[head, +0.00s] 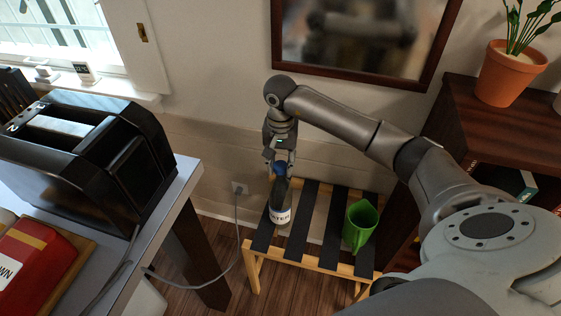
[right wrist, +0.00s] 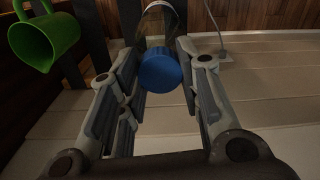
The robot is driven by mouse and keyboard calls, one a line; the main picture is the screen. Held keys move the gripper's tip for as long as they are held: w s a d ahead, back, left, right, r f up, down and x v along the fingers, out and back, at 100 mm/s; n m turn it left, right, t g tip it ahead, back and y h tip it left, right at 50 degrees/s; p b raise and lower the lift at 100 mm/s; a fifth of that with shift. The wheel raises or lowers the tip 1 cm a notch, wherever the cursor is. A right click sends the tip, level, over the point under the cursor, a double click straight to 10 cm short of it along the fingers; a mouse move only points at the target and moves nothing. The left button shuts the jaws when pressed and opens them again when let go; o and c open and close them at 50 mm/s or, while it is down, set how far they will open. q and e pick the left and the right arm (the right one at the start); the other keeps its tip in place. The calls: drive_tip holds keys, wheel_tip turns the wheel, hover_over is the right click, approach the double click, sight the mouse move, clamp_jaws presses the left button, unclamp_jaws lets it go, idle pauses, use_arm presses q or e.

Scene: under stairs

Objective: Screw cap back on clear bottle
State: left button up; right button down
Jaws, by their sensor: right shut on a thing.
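The clear bottle (head: 281,205) with a white label stands upright on the slatted bench in the head view. The blue cap (head: 280,169) is at the top of the bottle. My right gripper (head: 279,166) points down from above and is shut on the cap. In the right wrist view the blue cap (right wrist: 160,72) sits between the fingers (right wrist: 158,62), with the clear bottle (right wrist: 158,22) just beyond it. I cannot tell whether the cap is threaded or only resting on the mouth. My left gripper is not in view.
A dark shelf with a potted plant (head: 512,72) is at the right. A table with a black toaster (head: 88,158) is at the left. A cable hangs from the wall outlet (head: 240,188).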

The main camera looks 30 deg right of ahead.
drive_tip(key=shift+f+b, duration=0.2)
drive_tip(key=shift+b, duration=0.1)
idle(0.7)
drive_tip(key=shift+b, duration=0.5)
idle(0.9)
drive_tip(key=shift+f, duration=0.15)
idle(0.4)
drive_tip(key=shift+f+b, duration=0.35)
drive_tip(key=shift+b, duration=0.1)
drive_tip(key=shift+f+b, duration=0.5)
drive_tip(key=shift+f, duration=0.15)
drive_tip(key=shift+r, duration=0.1)
